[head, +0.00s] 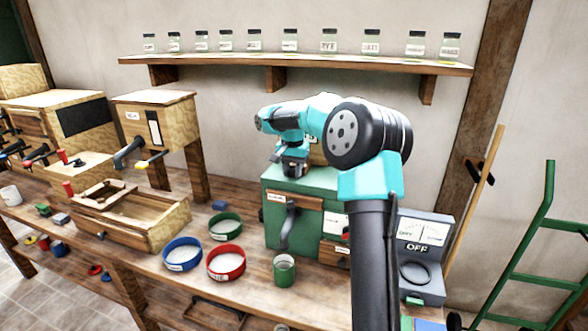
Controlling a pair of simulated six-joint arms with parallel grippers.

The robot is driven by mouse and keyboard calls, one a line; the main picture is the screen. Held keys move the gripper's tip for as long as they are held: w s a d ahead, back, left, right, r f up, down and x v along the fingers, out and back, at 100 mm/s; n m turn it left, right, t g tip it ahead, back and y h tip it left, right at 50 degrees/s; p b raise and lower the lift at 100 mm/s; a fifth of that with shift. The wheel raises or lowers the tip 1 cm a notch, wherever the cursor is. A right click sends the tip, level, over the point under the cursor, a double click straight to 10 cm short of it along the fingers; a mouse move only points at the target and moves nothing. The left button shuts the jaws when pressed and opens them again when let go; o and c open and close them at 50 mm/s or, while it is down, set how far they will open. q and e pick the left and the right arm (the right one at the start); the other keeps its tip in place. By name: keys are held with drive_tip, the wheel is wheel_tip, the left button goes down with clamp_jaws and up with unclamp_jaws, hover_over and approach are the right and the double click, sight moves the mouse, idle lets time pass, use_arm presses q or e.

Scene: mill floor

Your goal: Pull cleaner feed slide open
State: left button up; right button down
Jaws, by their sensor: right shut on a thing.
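The cleaner is a green box (303,187) on the bench, right of the middle in the head view. It has a wooden front panel with a label, a dark crank handle (289,220) and a small wooden drawer (334,253) low on the right. Part of a wooden hopper (316,155) shows above it behind my arm. My right gripper (294,172) is at the top of the green box, beside the hopper, shut on the feed slide. Gripper and arm hide the slide itself, so how far it is open cannot be seen. My left gripper is out of view.
Blue (182,254), red (226,262) and green (225,226) sieves and a green cup (284,270) stand in front left of the cleaner. A jar shelf (300,66) hangs above.

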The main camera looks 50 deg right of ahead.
sight(292, 170)
drive_tip(key=shift+s+a, duration=0.1)
drive_tip(key=shift+a, duration=0.1)
drive_tip(key=c, duration=1.2)
unclamp_jaws()
drive_tip(key=o, duration=0.4)
drive_tip(key=shift+c, duration=0.2)
drive_tip(key=shift+r, duration=0.1)
wheel_tip(292, 170, up, 17)
